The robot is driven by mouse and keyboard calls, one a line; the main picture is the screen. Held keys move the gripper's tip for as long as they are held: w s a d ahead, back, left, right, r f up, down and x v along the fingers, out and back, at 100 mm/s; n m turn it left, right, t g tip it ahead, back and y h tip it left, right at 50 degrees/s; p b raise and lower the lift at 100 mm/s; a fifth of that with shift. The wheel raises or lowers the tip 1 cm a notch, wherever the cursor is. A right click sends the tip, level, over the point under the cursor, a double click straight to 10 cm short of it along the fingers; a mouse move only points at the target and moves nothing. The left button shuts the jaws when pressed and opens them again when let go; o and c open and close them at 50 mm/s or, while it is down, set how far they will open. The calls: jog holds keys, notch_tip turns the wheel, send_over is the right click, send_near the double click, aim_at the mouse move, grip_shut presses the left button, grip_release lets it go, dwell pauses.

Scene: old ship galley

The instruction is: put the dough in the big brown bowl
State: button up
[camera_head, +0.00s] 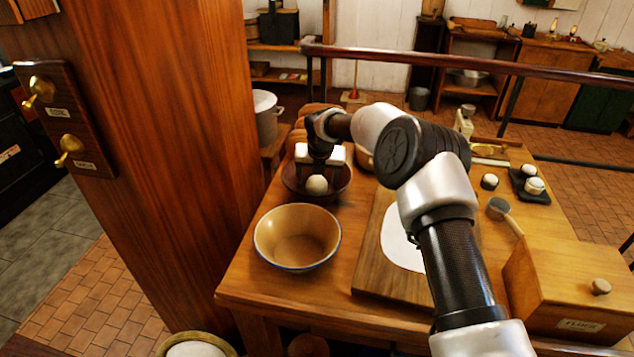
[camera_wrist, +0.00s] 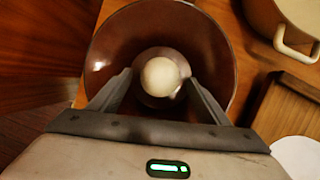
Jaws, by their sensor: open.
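The dough, a pale round ball (camera_head: 317,184), sits inside a dark brown bowl (camera_head: 342,188) on the wooden table. In the wrist view the dough (camera_wrist: 160,75) is near the middle of the dark brown bowl (camera_wrist: 110,45). My gripper (camera_head: 317,174) is over this bowl, pointing down. In the wrist view my gripper's fingers (camera_wrist: 158,84) are open, one on each side of the dough, with gaps visible. A wider, light tan-brown bowl with a blue rim (camera_head: 297,240) stands in front of it and looks empty.
A wooden board (camera_head: 375,275) with a flat white round (camera_head: 400,245) lies to the right, partly behind my arm. A flour box (camera_head: 565,290) stands at the right front. A thick wooden post (camera_head: 165,130) rises on the left. A cream pot (camera_wrist: 285,20) is beside the dark bowl.

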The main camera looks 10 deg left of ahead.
jog(key=v, duration=1)
